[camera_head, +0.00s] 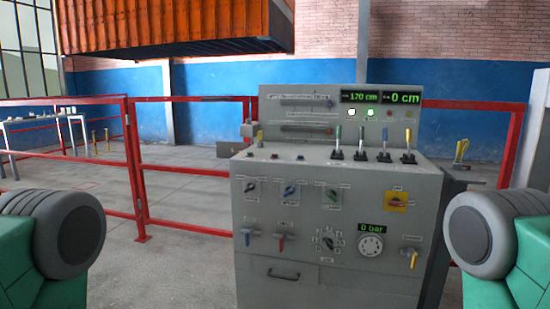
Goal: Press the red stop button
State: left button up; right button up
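A grey control panel (335,235) stands upright in front of me, slightly right of centre. Green and grey parts of my arms show at both lower edges, well apart from the panel. Neither gripper shows.
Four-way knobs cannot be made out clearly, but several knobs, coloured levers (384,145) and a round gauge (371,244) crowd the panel. Green displays (360,96) read 170 cm, 0 cm and 0 bar. Red railings (190,170) stand behind it. The space before the panel looks clear.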

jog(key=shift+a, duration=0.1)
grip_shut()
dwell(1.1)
